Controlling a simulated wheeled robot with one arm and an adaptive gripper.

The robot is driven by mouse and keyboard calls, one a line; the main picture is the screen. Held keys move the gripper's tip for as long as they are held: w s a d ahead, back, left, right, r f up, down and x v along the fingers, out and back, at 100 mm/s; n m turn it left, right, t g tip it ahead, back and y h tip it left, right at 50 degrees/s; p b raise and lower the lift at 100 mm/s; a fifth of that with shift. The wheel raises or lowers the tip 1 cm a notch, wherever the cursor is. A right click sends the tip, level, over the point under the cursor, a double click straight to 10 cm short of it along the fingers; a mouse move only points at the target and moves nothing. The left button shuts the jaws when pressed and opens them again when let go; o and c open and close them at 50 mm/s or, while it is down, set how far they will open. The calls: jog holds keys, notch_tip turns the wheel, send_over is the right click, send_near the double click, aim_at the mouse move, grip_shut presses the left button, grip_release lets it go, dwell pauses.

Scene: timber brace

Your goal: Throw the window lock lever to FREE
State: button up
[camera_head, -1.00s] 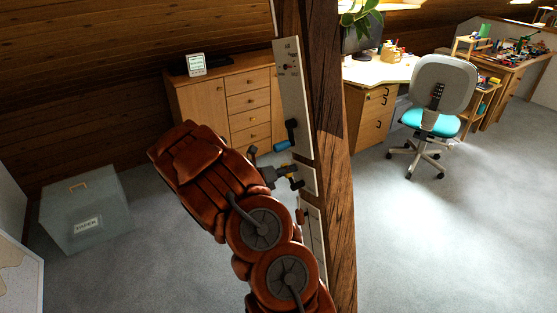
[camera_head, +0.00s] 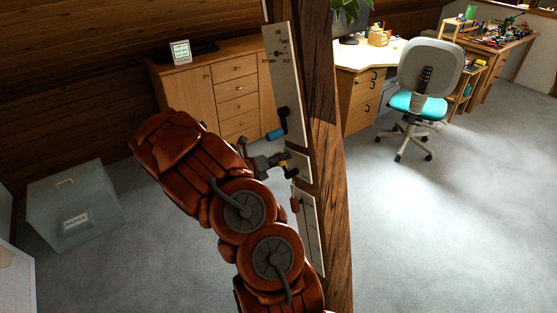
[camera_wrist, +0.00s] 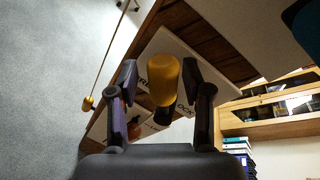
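The window lock lever has a yellow grip (camera_wrist: 165,80), seen close up in the wrist view in front of a white plate (camera_wrist: 192,62). The plate's black lettering is partly hidden; "RE" shows left of the grip and "OC" right of it. My gripper (camera_wrist: 158,82) is open, with one finger on each side of the yellow grip and a visible gap on both sides. In the head view my gripper (camera_head: 274,160) is at the middle plate on the timber post (camera_head: 327,130), where a little yellow (camera_head: 283,165) shows beside the fingers.
A lower plate (camera_head: 308,230) has a red handle (camera_head: 295,205). A wooden cabinet (camera_head: 203,88) stands behind, an office chair (camera_head: 428,80) to the right. The floor right of the post is open.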

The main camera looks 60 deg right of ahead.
jog(key=shift+s, duration=0.1)
jog(key=v, duration=1.2)
jog(key=shift+r, duration=0.1)
dwell(0.7)
jog(key=s+a+r+m+g+y, duration=0.2)
jog(key=s+a+r+m+y, duration=0.4)
jog(key=s+a+m, duration=0.6)
jog(key=s+a+r+m+t+y, duration=0.1)
jog(key=s+a+m+y, duration=0.2)
jog(key=a, duration=0.4)
jog(key=s+a+r+m+t+y, duration=0.1)
jog(key=s+a+m+y, duration=0.1)
jog(key=s+a+m, duration=0.2)
jog(key=s+a+r+m+t+y, duration=0.1)
jog(key=s+a+m+y, duration=0.2)
jog(key=a, duration=0.9)
jog(key=m, duration=0.3)
jog(key=shift+a+r+m+t+y, duration=0.2)
jog(key=shift+m+t+y, duration=0.1)
jog(key=shift+t, duration=0.1)
jog(key=shift+s, duration=0.15)
